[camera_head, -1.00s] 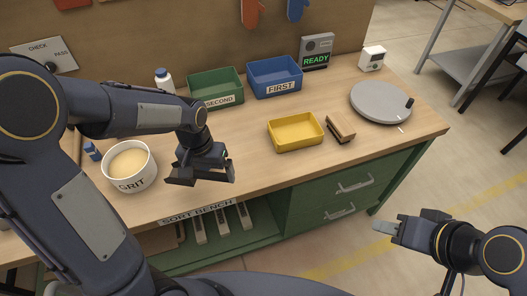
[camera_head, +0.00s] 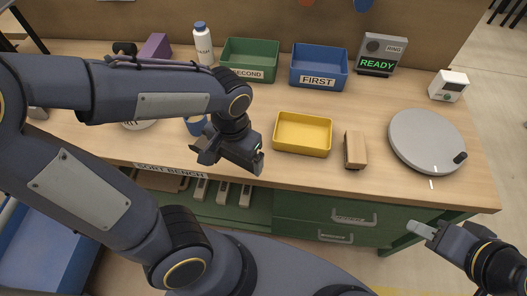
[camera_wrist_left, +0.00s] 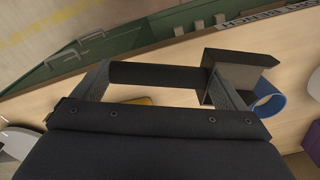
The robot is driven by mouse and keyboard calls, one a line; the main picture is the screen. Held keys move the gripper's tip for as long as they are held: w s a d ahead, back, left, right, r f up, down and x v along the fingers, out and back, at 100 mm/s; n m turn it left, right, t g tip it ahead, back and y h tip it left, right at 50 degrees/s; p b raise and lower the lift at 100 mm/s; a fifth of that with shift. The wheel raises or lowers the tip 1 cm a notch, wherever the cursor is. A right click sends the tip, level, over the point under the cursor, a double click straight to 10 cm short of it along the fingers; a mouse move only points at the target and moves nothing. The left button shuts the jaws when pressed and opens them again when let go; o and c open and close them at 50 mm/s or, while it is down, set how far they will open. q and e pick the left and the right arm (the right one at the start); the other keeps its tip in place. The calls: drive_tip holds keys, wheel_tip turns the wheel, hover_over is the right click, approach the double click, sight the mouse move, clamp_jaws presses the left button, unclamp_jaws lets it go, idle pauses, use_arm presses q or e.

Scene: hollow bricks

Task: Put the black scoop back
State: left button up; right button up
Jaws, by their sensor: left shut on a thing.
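My left gripper (camera_head: 232,152) is above the front part of the bench, left of the yellow tray. In the left wrist view, it is shut on the handle of the black scoop (camera_wrist_left: 240,72); the dark, box-shaped head sits at the right end of the handle. In the head view the scoop is hard to tell from the dark gripper. The white GRIT bowl (camera_head: 133,126) is mostly hidden behind my left arm. My right gripper (camera_head: 421,230) hangs off the bench's front right; its finger gap is not visible.
On the bench stand the yellow tray (camera_head: 302,151), a brown block (camera_head: 355,149), a grey disc (camera_head: 425,140), the green bin (camera_head: 250,72), the blue bin (camera_head: 318,81), a white bottle (camera_head: 203,48) and a purple block (camera_head: 155,47).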

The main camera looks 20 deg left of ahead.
use_arm(q)
drive_tip(key=w+d+f, duration=0.1)
drive_tip(key=w+f, duration=0.1)
drive_tip(key=w, duration=0.1)
drive_tip(key=w+d+f, duration=0.1)
drive_tip(key=w+f, duration=0.2)
drive_tip(key=w+d+f, duration=0.1)
drive_tip(key=w+f, duration=0.1)
drive_tip(key=shift+w+d+f, duration=0.25)
drive_tip(key=shift+w+d, duration=0.1)
drive_tip(key=shift+w, duration=0.05)
drive_tip(key=shift+w+f, duration=0.15)
drive_tip(key=shift+f, duration=0.05)
drive_tip(key=shift+w+d+f, duration=0.1)
drive_tip(key=shift+w+f, duration=0.05)
drive_tip(key=shift+f, duration=1.55)
drive_tip(key=shift+f, duration=0.1)
drive_tip(key=shift+f, duration=0.15)
drive_tip(key=o, duration=0.9)
drive_tip(key=shift+r, duration=0.2)
